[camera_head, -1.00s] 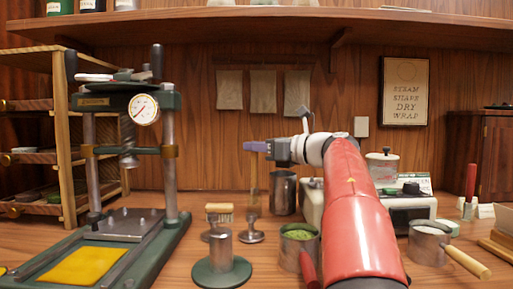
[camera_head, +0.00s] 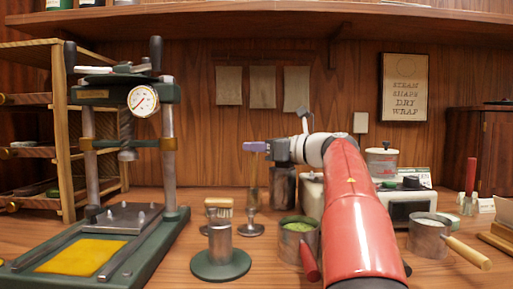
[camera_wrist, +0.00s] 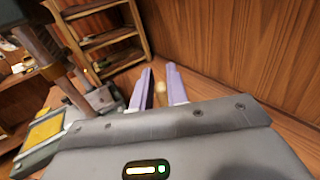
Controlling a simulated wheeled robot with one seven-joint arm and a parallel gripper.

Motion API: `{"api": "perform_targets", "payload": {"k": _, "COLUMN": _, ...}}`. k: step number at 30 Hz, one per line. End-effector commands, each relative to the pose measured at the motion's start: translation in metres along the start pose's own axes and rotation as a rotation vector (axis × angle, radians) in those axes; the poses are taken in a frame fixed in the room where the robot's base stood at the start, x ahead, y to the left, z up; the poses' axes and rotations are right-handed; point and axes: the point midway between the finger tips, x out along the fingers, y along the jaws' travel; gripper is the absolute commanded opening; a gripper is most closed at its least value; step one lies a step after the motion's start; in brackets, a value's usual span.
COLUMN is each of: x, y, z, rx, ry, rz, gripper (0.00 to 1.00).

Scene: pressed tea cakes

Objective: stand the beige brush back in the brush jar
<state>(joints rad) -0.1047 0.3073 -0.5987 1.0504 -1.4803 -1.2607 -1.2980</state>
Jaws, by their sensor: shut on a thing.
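My gripper (camera_head: 254,147), with purple fingers, is shut on the beige brush (camera_head: 254,172), a thin stick hanging upright below the fingers. In the wrist view the brush shows end-on as a small beige spot (camera_wrist: 160,88) between the fingers. A dark grey metal jar (camera_head: 283,188), which looks like the brush jar, stands on the counter just right of the brush in the head view. My wrist is in front of its upper part. The brush appears beside the jar, not in it; the depth between them is hard to tell.
A green press (camera_head: 140,230) with a gauge stands at left. A metal stamp (camera_head: 220,243), a small pale-bristled brush (camera_head: 218,207) and a cup of green powder (camera_head: 298,230) stand in front. A scale (camera_head: 405,208) is behind my arm at right.

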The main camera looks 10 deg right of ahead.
Motion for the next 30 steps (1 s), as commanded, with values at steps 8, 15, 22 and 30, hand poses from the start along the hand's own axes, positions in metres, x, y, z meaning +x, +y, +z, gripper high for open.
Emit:
{"api": "perform_targets", "payload": {"k": 8, "x": 0.0, "y": 0.0, "z": -0.006, "rx": 0.0, "ry": 0.0, "rz": 0.0, "gripper": 0.0}}
{"api": "perform_targets", "payload": {"k": 15, "x": 0.0, "y": 0.0, "z": -0.011, "rx": 0.0, "ry": 0.0, "rz": -0.001, "gripper": 0.0}}
{"api": "perform_targets", "payload": {"k": 22, "x": 0.0, "y": -0.001, "z": -0.015, "rx": 0.001, "ry": 0.001, "rz": -0.001, "gripper": 0.0}}
{"api": "perform_targets", "payload": {"k": 30, "x": 0.001, "y": -0.002, "z": -0.017, "rx": 0.003, "ry": 0.003, "rz": -0.001, "gripper": 0.36}}
